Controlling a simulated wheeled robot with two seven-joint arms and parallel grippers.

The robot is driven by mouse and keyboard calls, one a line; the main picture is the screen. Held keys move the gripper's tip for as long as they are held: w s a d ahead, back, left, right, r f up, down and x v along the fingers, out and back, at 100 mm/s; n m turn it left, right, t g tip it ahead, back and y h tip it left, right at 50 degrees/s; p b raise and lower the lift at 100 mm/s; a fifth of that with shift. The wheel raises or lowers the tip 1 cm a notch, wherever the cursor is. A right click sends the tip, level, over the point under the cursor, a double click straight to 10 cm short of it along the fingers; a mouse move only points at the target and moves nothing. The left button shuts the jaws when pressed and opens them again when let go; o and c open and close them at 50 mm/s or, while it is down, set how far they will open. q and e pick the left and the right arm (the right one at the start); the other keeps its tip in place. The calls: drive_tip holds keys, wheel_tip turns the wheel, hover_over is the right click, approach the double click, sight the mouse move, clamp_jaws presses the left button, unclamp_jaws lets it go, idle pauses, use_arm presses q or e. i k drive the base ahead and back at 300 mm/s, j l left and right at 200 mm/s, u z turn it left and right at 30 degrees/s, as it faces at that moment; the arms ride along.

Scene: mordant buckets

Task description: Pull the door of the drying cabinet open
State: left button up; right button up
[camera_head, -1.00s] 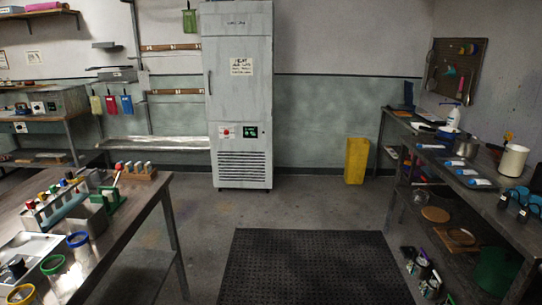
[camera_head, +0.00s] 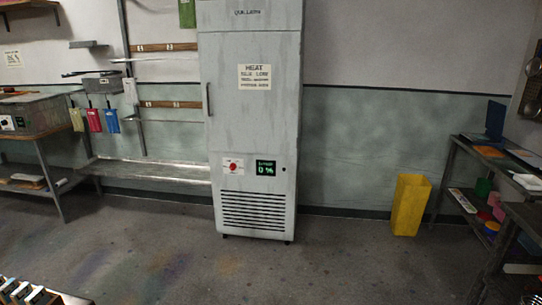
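The drying cabinet (camera_head: 252,120) is a tall pale grey unit standing against the back wall, a little left of the middle in the head view. Its door (camera_head: 262,115) looks shut. A dark vertical handle (camera_head: 208,99) sits at the door's left edge. A paper label (camera_head: 255,77) is on the door. Below are a red switch (camera_head: 233,167), a green-lit display (camera_head: 266,169) and a louvred vent (camera_head: 253,210). Neither of my grippers shows in the view.
Open floor (camera_head: 200,270) lies before the cabinet. A yellow bin (camera_head: 409,205) stands right of it against the wall. A low metal bench (camera_head: 150,172) adjoins its left side. Dark shelving (camera_head: 500,200) is at the right; a rack of small items (camera_head: 25,293) shows at lower left.

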sight(250, 80)
drive_tip(key=i+u, duration=0.15)
drive_tip(key=i, duration=0.4)
drive_tip(key=i+u, duration=0.15)
drive_tip(key=i, duration=0.4)
drive_tip(key=i+l+u, duration=0.1)
drive_tip(key=i, duration=0.45)
drive_tip(key=i+l+u, duration=0.15)
drive_tip(key=i, duration=0.4)
drive_tip(key=l, duration=0.1)
